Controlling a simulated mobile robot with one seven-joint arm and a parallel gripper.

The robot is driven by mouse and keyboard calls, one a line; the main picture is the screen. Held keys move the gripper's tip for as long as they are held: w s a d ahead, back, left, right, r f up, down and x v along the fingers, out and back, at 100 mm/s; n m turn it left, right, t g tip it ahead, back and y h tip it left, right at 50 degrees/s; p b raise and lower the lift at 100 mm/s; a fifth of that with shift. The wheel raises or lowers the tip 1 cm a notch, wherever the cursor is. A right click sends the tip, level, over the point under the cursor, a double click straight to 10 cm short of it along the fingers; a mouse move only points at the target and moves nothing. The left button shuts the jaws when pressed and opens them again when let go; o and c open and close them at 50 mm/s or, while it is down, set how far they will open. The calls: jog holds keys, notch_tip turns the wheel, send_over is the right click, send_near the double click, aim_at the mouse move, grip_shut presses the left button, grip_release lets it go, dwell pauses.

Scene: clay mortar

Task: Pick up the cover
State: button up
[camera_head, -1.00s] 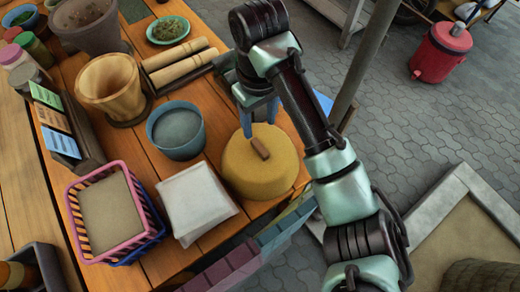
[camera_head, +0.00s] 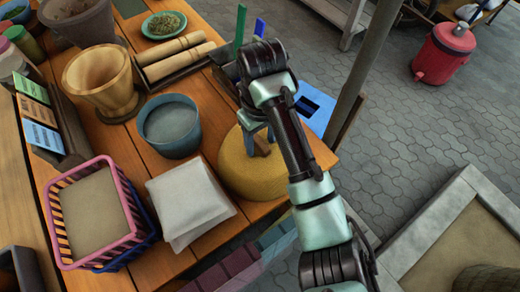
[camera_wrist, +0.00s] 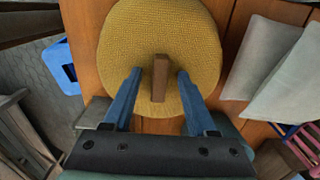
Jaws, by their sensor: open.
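The cover is a round yellow woven lid (camera_head: 240,178) on the wooden table, right of the white packets in the head view. It also fills the upper middle of the wrist view (camera_wrist: 118,45). A brown wooden handle (camera_wrist: 160,78) stands up at its middle. My gripper (camera_wrist: 158,76) is open, with one blue finger on each side of the handle. Gaps show between the fingers and the handle. In the head view my gripper (camera_head: 258,140) is low over the lid, and my arm hides part of the lid's right side.
White packets (camera_head: 188,203) lie just left of the lid. A blue bucket (camera_head: 172,125) stands behind them, and a pink and blue basket (camera_head: 98,215) stands further left. A wooden post (camera_head: 352,95) rises beyond the table's right edge.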

grip_shut()
jog(key=shift+r, duration=0.1)
dwell(1.3)
